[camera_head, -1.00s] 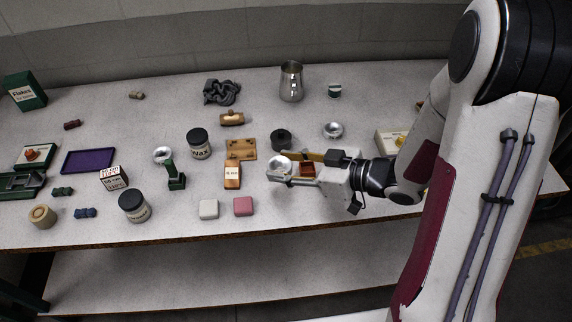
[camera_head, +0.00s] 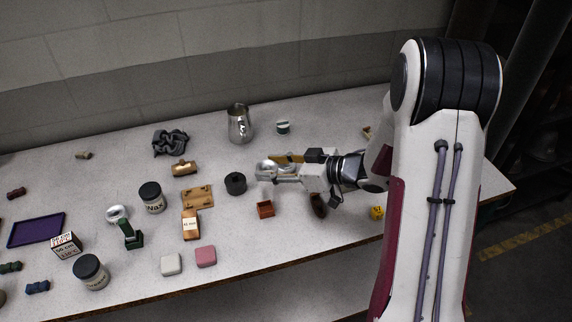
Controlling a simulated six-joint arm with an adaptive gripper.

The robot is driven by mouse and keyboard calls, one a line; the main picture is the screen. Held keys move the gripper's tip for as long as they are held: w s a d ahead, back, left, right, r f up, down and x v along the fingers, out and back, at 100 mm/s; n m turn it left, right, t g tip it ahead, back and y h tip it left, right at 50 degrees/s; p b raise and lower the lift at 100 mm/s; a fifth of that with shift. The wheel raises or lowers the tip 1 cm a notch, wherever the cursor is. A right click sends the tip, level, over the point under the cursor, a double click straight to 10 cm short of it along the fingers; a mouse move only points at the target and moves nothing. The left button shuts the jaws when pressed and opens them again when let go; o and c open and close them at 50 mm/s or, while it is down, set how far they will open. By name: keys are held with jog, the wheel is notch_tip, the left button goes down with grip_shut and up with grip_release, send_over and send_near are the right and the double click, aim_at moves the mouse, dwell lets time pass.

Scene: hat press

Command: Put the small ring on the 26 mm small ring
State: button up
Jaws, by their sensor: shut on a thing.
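My gripper (camera_head: 272,172) is shut on a silver round piece (camera_head: 264,166), seen at its fingertips in the head view, at the middle right of the table. The fingers hide part of it. Whether a second silver piece lies right under or behind the fingers cannot be told, and no size marking can be read. Another silver ring (camera_head: 117,213) is at the left, by the small green stand (camera_head: 132,236), well apart from my gripper.
A metal jug (camera_head: 240,124) and a small tin (camera_head: 283,127) stand behind. A dark brown piece (camera_head: 318,205) lies below my wrist.

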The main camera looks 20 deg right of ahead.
jog(key=w+d+r+m+t+h, duration=0.1)
jog(key=w+d+r+m+h, duration=0.1)
jog(key=w+d, duration=0.5)
jog(key=shift+w+d+r+t, duration=0.35)
jog(key=shift+w+r+t, duration=0.05)
jog(key=shift+w, duration=0.55)
send_over(291, 167)
jog(key=shift+w+f, duration=0.15)
jog(key=shift+f, duration=3)
jog(key=shift+f, duration=1.85)
jog(key=shift+f, duration=0.15)
